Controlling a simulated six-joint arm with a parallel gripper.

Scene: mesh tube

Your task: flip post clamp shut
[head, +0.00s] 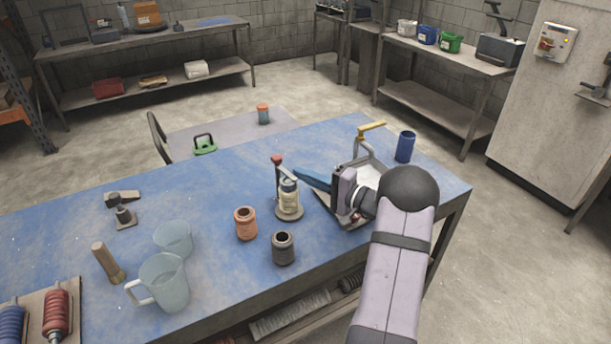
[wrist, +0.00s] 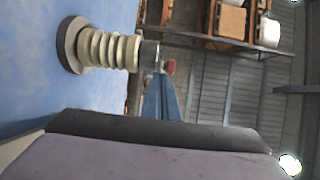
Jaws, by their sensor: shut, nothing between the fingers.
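The post clamp is a cream ribbed post (head: 289,194) on a round dark base, standing on the blue bench, with a grey metal top. A lever with a red knob (head: 277,159) rises upright from its top, at the left side. In the wrist view the ribbed post (wrist: 108,50) lies sideways, and the red knob (wrist: 170,67) shows just past its grey top. My gripper (head: 299,174) has blue fingers, shut and empty, just right of the post's top. In the wrist view the fingers (wrist: 162,82) reach toward the knob; I cannot tell whether they touch the lever.
An orange collar (head: 245,223) and a dark grey collar (head: 283,248) stand left of and in front of the post. A tray with a yellow-handled frame (head: 371,127) and a blue cup (head: 405,147) are to the right. Clear jugs (head: 166,283) stand at left.

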